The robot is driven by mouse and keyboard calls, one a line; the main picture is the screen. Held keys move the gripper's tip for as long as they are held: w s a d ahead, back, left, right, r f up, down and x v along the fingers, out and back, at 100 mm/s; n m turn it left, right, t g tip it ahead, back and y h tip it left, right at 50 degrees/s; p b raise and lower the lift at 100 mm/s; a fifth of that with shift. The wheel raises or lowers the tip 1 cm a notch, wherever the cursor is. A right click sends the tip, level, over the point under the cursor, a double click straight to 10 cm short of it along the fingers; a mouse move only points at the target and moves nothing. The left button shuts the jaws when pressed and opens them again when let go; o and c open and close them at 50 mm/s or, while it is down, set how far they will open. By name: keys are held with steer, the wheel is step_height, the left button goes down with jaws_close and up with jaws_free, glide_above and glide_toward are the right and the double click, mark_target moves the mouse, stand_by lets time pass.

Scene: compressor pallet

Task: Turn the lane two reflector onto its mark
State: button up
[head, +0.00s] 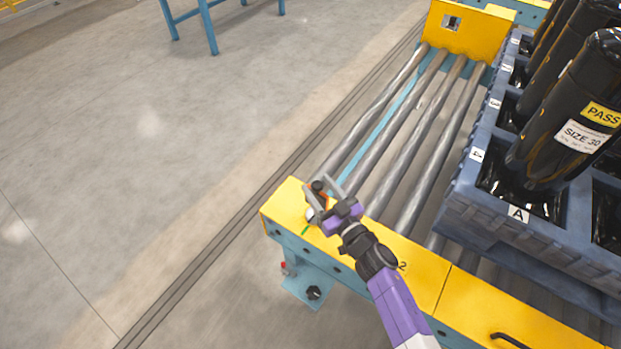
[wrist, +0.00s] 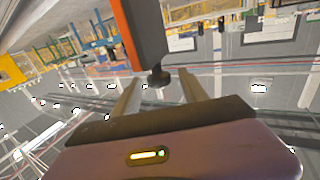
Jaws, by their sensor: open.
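The lane two reflector, with an orange edge and a dark face, stands on the yellow end plate (head: 283,208) of the roller conveyor. In the wrist view the reflector (wrist: 146,32) rises large ahead, with a black round knob below it. My gripper (head: 321,188) is open, its two fingers on either side of the reflector in the head view. In the wrist view the fingers of my gripper (wrist: 158,88) are apart with a gap between them; contact cannot be told. A short green mark (head: 305,230) shows on the plate beside my gripper. My gripper hides much of the reflector in the head view.
A blue-grey crate (head: 500,222) with tall black cylinders (head: 569,115) stands on the rollers at the right. A black handle (head: 508,341) is on the yellow frame at lower right. Bare rollers (head: 402,138) run behind my gripper.

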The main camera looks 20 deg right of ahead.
steer(key=shift+w+a+b, duration=0.2)
steer(key=shift+w, duration=0.85)
steer(key=shift+w+a+b, duration=0.15)
steer(key=shift+w+a, duration=0.05)
steer(key=shift+w, duration=0.8)
steer(key=shift+c, duration=0.4)
jaws_close()
steer(key=shift+r, duration=0.1)
